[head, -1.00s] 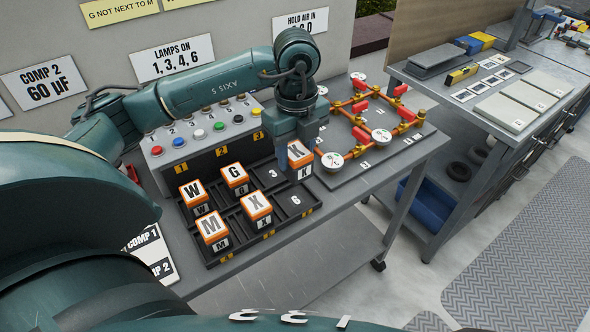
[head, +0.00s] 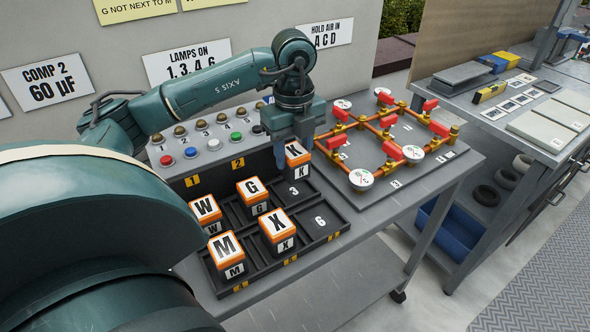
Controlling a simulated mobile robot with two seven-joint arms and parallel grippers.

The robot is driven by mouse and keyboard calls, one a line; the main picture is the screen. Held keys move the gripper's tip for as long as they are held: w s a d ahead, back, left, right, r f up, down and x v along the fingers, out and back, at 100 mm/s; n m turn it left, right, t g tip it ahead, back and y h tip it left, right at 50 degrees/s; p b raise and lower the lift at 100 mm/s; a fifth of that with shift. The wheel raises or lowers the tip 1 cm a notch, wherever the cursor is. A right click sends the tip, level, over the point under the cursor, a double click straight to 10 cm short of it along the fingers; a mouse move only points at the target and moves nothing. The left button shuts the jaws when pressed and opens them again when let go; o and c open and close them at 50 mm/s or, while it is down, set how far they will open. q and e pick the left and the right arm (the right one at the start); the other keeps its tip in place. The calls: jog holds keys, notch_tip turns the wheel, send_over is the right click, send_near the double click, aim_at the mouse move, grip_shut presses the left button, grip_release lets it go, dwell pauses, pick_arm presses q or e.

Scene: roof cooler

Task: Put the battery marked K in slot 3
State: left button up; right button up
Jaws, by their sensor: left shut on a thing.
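The battery marked K (head: 298,160), black with an orange and white top, is held upright by my left gripper (head: 288,150). It hangs above the back right of the black slotted tray (head: 325,238), over or just behind slot 3 (head: 294,191); the exact height is hard to tell. The slot's number 3 shows, and the slot looks empty. Batteries W (head: 205,212), G (head: 252,192), M (head: 226,250) and X (head: 279,229) stand in the tray. Slot 6 (head: 320,222) is empty. My right gripper is not in view.
A panel with coloured buttons and lamps (head: 211,143) stands behind the tray. A board with copper pipes, red valves and gauges (head: 390,150) lies close to the right of the held battery. A side bench (head: 500,100) stands farther right.

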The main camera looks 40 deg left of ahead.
aim_at(294, 170)
pick_arm(q)
jog(key=shift+f, duration=2.35)
jog(key=shift+f, duration=0.15)
jog(key=o, duration=1.2)
